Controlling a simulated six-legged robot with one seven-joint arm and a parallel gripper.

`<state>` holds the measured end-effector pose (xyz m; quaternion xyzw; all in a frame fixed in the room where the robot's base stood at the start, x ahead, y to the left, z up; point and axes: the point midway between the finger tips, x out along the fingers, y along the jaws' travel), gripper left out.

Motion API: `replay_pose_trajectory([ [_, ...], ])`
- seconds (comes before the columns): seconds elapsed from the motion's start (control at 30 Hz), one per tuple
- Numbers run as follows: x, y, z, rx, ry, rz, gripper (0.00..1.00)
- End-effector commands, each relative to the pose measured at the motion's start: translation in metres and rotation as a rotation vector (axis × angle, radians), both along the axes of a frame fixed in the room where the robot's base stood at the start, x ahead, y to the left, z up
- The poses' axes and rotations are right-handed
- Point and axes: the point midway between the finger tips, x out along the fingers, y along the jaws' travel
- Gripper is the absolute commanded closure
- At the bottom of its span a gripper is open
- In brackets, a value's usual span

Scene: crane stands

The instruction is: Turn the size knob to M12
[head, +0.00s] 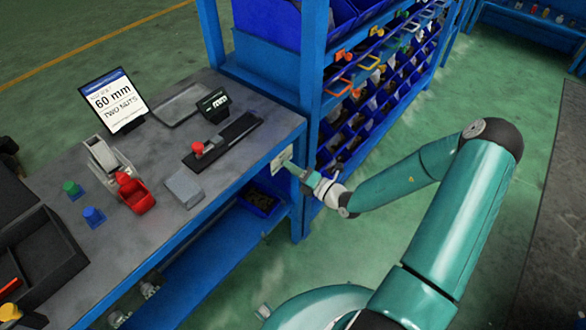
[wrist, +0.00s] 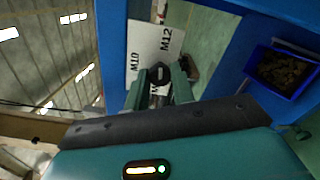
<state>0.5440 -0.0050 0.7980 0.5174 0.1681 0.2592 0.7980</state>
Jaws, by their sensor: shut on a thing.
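The size knob (wrist: 158,73) is a small black knob on a white plate (wrist: 146,42) in the wrist view. My gripper (wrist: 160,88) is shut on the knob, one finger on each side. The fingers hide much of the knob, and I cannot tell which label it points at. In the head view my gripper (head: 297,172) is at the plate (head: 281,159) on the end of the blue bench, and the knob is hidden.
A sign (head: 113,101) reading 60 mm and two nuts stands on the bench (head: 150,160). A red tape dispenser (head: 134,193), a display (head: 213,104) and a rail with a red knob (head: 198,149) are there too. Blue bin shelves (head: 365,100) stand close behind my gripper. Green floor is clear in front.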

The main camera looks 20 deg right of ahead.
Motion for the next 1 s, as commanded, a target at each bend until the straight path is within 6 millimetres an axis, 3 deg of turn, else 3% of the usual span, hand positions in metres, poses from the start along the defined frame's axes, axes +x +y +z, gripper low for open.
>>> replay_pose_trajectory([
  [0.3,-0.0001,0.0,-0.0003,0.098,0.071,0.0,0.98],
  [0.8,-0.0002,0.0001,-0.0002,0.113,0.082,0.0,0.98],
  [0.83,-0.0002,0.0001,-0.0002,0.112,0.082,0.0,0.72],
  [0.93,-0.0002,0.0001,-0.0002,0.112,0.082,0.0,0.54],
  [1.0,-0.0002,0.0001,-0.0002,0.112,0.082,0.0,0.54],
])
